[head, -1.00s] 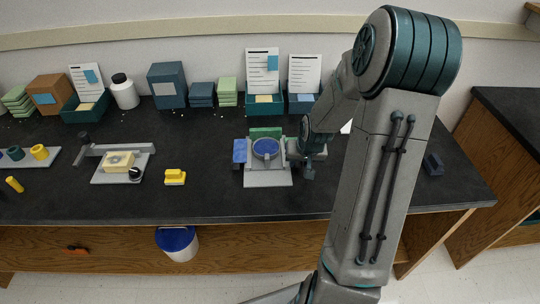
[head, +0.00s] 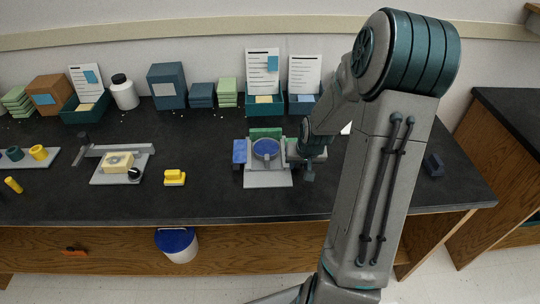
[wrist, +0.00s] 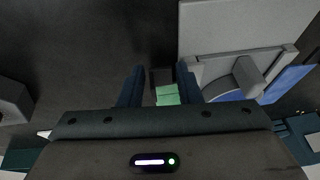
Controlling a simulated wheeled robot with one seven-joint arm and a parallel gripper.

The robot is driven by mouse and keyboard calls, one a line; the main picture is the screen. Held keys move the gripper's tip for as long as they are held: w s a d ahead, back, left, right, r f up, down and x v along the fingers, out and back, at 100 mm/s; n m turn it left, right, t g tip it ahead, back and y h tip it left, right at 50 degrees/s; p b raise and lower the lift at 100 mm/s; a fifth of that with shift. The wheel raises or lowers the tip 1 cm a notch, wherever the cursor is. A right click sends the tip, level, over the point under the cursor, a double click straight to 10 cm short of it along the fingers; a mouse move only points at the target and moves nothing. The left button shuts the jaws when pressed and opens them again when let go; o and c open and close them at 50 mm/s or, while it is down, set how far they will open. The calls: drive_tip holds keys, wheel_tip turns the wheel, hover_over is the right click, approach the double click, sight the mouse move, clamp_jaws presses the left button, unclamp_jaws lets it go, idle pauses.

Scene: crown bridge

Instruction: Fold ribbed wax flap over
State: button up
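A grey fixture (head: 268,179) stands on the black bench, with a round blue disc (head: 266,148) in its middle. A blue block (head: 239,153) is at its left side and a green piece (head: 265,133) at its back. In the wrist view the grey fixture plate (wrist: 235,28) is at upper right, with a blue part (wrist: 289,84) beyond it. My gripper (wrist: 160,84) is at the fixture's right side in the head view. Its two dark fingers stand apart, with a small green piece (wrist: 167,95) showing between them. I cannot tell whether they touch it, nor make out a ribbed flap.
A yellow block (head: 174,177) and a grey jig (head: 120,168) lie to the left. Boxes, a white bottle (head: 125,92) and card stands line the back wall. A dark block (head: 433,164) sits at the right. The bench between jig and fixture is mostly clear.

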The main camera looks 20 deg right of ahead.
drive_tip(key=c, duration=0.5)
drive_tip(key=shift+f+b, duration=0.1)
drive_tip(key=shift+b, duration=0.7)
drive_tip(key=b, duration=0.2)
drive_tip(key=h+b, duration=0.1)
drive_tip(key=b, duration=0.1)
drive_tip(key=shift+w+a+r+g, duration=0.1)
drive_tip(key=shift+a+r+g, duration=0.05)
drive_tip(key=shift+r+g, duration=0.15)
drive_tip(key=shift+r+h+b, duration=0.15)
drive_tip(key=shift+h+b, duration=0.25)
drive_tip(key=shift+b, duration=0.05)
drive_tip(key=shift+b, duration=0.7)
drive_tip(key=h+b, duration=0.1)
drive_tip(key=b, duration=0.2)
drive_tip(key=shift+a+n, duration=0.2)
drive_tip(key=shift+n, duration=0.1)
drive_tip(key=shift+r+h+b, duration=0.3)
drive_tip(key=shift+b, duration=0.15)
